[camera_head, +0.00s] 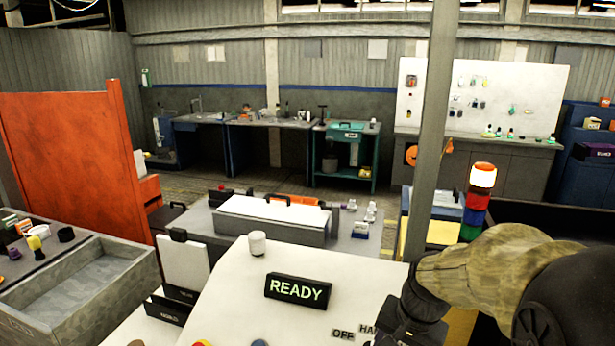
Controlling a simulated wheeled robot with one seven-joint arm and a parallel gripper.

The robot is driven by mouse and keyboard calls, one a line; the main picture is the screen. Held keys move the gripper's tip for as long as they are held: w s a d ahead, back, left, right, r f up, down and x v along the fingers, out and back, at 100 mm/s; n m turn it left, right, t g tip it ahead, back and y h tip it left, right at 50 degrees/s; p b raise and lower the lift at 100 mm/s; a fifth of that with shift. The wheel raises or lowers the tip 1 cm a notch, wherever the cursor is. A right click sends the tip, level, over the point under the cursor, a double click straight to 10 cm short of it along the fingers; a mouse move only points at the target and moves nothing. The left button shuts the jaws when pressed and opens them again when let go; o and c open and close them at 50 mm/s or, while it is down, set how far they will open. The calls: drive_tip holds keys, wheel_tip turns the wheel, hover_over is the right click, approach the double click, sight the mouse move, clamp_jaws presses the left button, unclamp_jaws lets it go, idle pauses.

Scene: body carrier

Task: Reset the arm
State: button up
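My arm comes in at the lower right, with a tan, mottled link and a large black joint. Its dark end, my gripper (418,322), hangs low over the right side of the white sloped panel (240,300). The fingers cannot be made out, so I cannot tell whether it is open or holds anything. A black sign (298,291) reading READY stands on the panel. Labels reading OFF (343,334) and a partly hidden HA... lie beside my gripper.
A white cup (257,244) stands at the panel's back edge. A grey post (432,150) and a lit signal tower (479,200) rise close to my arm. A grey tray (75,290) is at left, an orange partition (70,165) behind it. Open floor lies before the back benches.

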drive_tip(key=s+a+f+n+h, duration=0.1)
drive_tip(key=s+a+f+n, duration=0.1)
drive_tip(key=s+f+n, duration=0.4)
drive_tip(key=shift+s+a+f+n, duration=0.2)
drive_tip(key=shift+s+a+n, duration=0.1)
drive_tip(key=shift+n, duration=0.1)
idle(0.7)
